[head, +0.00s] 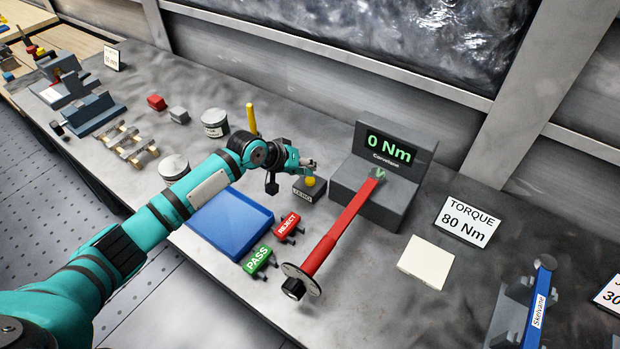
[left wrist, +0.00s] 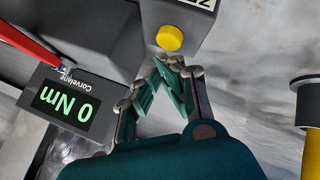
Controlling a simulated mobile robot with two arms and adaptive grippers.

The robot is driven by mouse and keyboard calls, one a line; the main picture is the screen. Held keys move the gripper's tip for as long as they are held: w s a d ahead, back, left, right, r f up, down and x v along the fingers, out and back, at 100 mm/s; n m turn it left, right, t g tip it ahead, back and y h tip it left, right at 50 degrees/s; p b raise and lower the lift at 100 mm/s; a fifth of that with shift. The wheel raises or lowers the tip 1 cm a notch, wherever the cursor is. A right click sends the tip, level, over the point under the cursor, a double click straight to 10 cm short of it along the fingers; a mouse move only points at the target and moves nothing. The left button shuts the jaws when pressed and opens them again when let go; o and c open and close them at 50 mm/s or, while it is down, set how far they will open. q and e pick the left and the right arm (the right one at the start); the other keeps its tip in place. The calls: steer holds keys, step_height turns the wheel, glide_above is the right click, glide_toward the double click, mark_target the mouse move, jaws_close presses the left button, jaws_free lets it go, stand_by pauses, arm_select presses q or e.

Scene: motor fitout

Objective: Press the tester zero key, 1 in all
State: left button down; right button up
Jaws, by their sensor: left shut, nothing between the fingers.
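The zero key is a yellow round button (head: 310,181) on a small dark box labelled ZERO (head: 304,194). It also shows in the left wrist view (left wrist: 169,38). The grey tester (head: 374,193) behind it reads 0 Nm, and a red torque wrench (head: 344,225) rests with its head on it. My left gripper (head: 312,165) is shut and empty, with its fingertips close to the yellow button. In the left wrist view the fingertips (left wrist: 166,62) lie just below the button, with a small gap in the picture. Contact cannot be told. My right gripper is not in view.
A blue tray (head: 232,222), a green PASS stamp (head: 259,262) and a red REJECT stamp (head: 288,226) lie in front of the box. A TORQUE 80 Nm card (head: 468,221) and a cream pad (head: 426,261) are to the right. A yellow-handled tool (head: 251,118) stands behind my left arm.

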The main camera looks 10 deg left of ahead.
mark_target(308, 178)
arm_select(q)
steer(key=shift+r+p, duration=2.5)
steer(key=shift+r, duration=0.1)
steer(key=shift+f, duration=0.1)
